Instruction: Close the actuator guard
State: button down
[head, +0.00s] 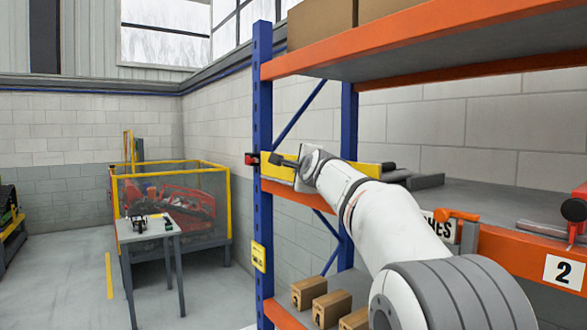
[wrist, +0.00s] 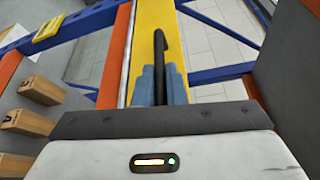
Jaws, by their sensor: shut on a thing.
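The actuator guard appears to be a yellow panel (head: 277,172) at shelf height beside the blue rack post, partly hidden by my arm. In the wrist view the yellow panel (wrist: 148,22) runs away from my wrist, with a black bar handle (wrist: 159,45) on it. My gripper (wrist: 160,84) has its blue fingers on both sides of the near end of this handle and is shut on it. In the head view my gripper (head: 287,161) is small and dark against the yellow panel. I cannot tell how far the guard is from closed.
The blue rack post (head: 263,120) stands close to my gripper, with a red fitting (head: 251,159) on it. An orange shelf beam (head: 530,262) runs along the right. Small boxes (head: 331,308) sit below. A table (head: 146,229) and a yellow-framed enclosure (head: 216,173) stand farther left, with open floor.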

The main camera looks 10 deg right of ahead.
jog(key=c, duration=1.7)
grip_release()
jog(key=shift+w+d, duration=0.1)
jog(key=shift+d, duration=0.05)
jog(key=shift+o, duration=1)
jog(key=s+b, duration=0.2)
jog(key=s, duration=0.6)
jog(key=shift+d+r, duration=0.15)
jog(key=shift+r, duration=0.2)
jog(key=shift+w, duration=0.1)
